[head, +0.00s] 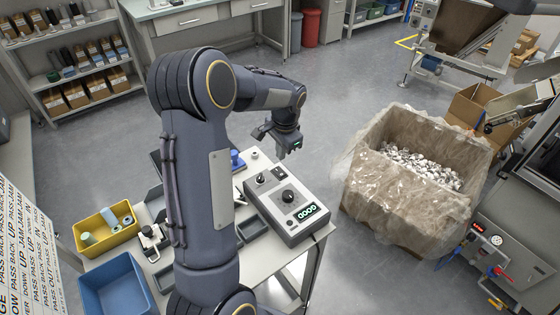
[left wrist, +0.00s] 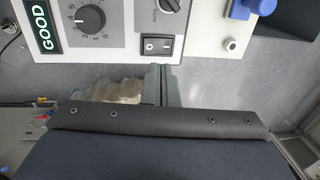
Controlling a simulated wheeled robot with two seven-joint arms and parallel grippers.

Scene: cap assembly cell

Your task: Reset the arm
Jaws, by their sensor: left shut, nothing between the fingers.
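My left arm bends across the middle of the head view. My left gripper (head: 288,147) hangs above the far side of the work table, empty, apart from the grey control box (head: 282,208). In the left wrist view its fingers (left wrist: 160,84) are shut together with nothing between them. The control box has black knobs and a lit display reading GOOD; its panel also shows in the left wrist view (left wrist: 100,45). My right gripper is not in view.
A yellow bin (head: 106,251) with cylindrical parts and a blue bin (head: 118,287) stand at the table's left. A blue part (head: 237,160) sits near the far edge. A plastic-lined box (head: 388,204) of silvery parts stands to the right. Open floor lies beyond the table.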

